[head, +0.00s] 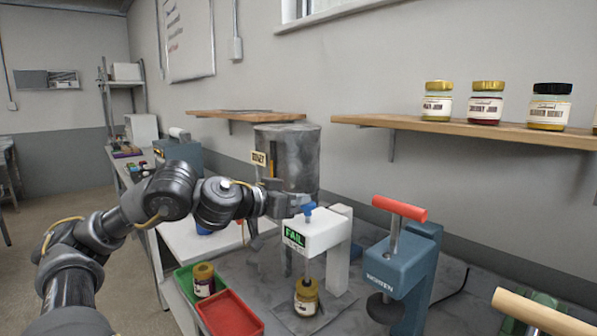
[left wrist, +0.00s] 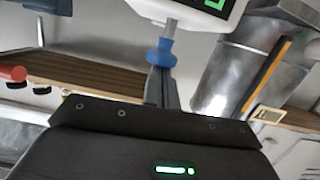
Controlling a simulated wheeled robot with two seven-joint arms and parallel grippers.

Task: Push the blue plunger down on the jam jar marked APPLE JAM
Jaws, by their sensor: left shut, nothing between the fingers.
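The blue plunger (head: 309,208) tops a white press (head: 320,232) whose display reads FAIL. In the left wrist view the plunger (left wrist: 161,53) sits on a grey rod, which shows between it and the press body. A jam jar (head: 306,298) with a yellowish lid stands under the press; its label is too small to read. My left gripper (head: 300,201) is shut and empty, its tips right at the plunger; I cannot tell whether they touch it. The shut fingers also show in the left wrist view (left wrist: 160,85). My right gripper is not in view.
A blue-grey press (head: 396,262) with a red handle (head: 400,208) stands right of the white one. A green tray (head: 184,277) holding a jar and a red tray (head: 252,329) lie at left. A metal cylinder (head: 300,160) stands behind; several jars line the wall shelf (head: 400,122).

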